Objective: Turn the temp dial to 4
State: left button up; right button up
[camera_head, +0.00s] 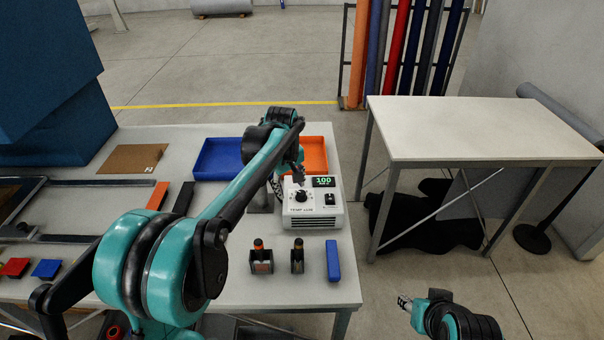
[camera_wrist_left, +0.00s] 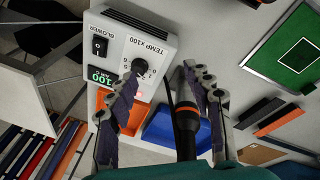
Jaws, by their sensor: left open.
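The temp dial (camera_head: 301,197) is a black round knob on the front of a white box (camera_head: 330,221) labelled TEMP x100. The box's green display (camera_head: 324,182) reads 100. In the left wrist view the dial (camera_wrist_left: 140,66) is by the tip of the left-hand finger; whether they touch I cannot tell. My left gripper (camera_wrist_left: 166,78) is open, its fingers spread apart, with no dial between them. In the head view my left gripper (camera_head: 299,181) hangs just above the dial. My right gripper (camera_head: 404,302) is low at right, away from the table; its jaw state is unclear.
A black handle with an orange ring (camera_wrist_left: 187,120) stands close to my left gripper's right-hand finger. A blower switch (camera_head: 330,198) sits right of the dial. Blue (camera_head: 205,160) and orange trays (camera_head: 318,150) lie behind. Small holders (camera_head: 261,266) and a blue block (camera_head: 333,261) stand in front.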

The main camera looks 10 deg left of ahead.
pick_arm(q)
jog(key=w+n+g+p, duration=0.1)
jog(key=w+n+p, duration=0.1)
jog(key=w+p, duration=0.35)
jog(key=n+g+p, duration=0.1)
jog(key=n+p, duration=0.2)
send_over(301, 192)
notch_tip(301, 192, down, 4)
jog(key=shift+s+f, duration=0.1)
jog(key=shift+s, duration=0.05)
jog(key=shift+d+f, duration=0.1)
jog(key=shift+f, duration=0.2)
notch_tip(301, 192, down, 8)
jog(key=shift+r+b, duration=0.2)
jog(key=shift+b, duration=0.1)
pick_arm(e)
notch_tip(301, 192, up, 10)
jog(key=shift+f, duration=0.15)
pick_arm(q)
jog(key=c, duration=1.2)
